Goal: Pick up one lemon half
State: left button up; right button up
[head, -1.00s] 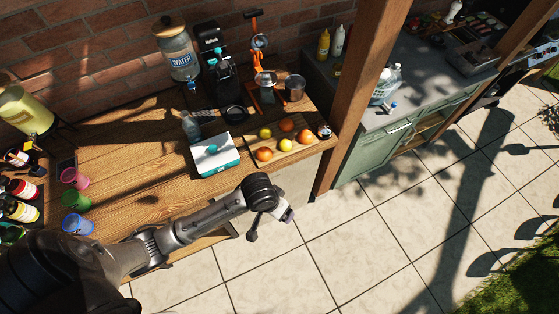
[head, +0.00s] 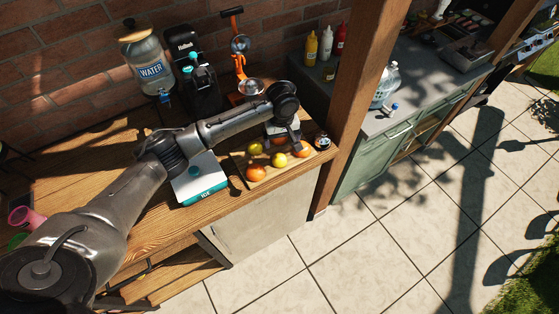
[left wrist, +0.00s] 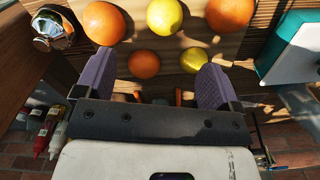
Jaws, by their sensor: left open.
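Two yellow lemon pieces lie on a wooden board (head: 241,160) among several oranges. In the head view one lemon (head: 254,148) is at the back left and the other lemon (head: 279,159) is nearer the front. The left wrist view shows the front lemon (left wrist: 164,16) at the top and the back lemon (left wrist: 194,60) near the right finger. I cannot see a cut face, so whole or half is unclear. My left gripper (left wrist: 158,64) is open and empty, above the board's back side, with an orange (left wrist: 144,64) showing between its fingers. My right gripper is not in view.
An ice box (head: 200,182) stands left of the board. A small jar (head: 322,142) is at its right, near the wooden post (head: 352,100). A juicer (head: 238,55), coffee machine and water dispenser (head: 150,70) stand behind.

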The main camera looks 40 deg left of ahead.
aim_at(279, 157)
pick_arm(q)
notch_tip(279, 157, down, 5)
jog(key=shift+f, duration=0.15)
jog(key=f, duration=0.4)
jog(key=shift+s+a, duration=0.1)
jog(key=shift+s, duration=0.25)
jog(key=shift+f, duration=0.7)
jog(key=c, duration=1)
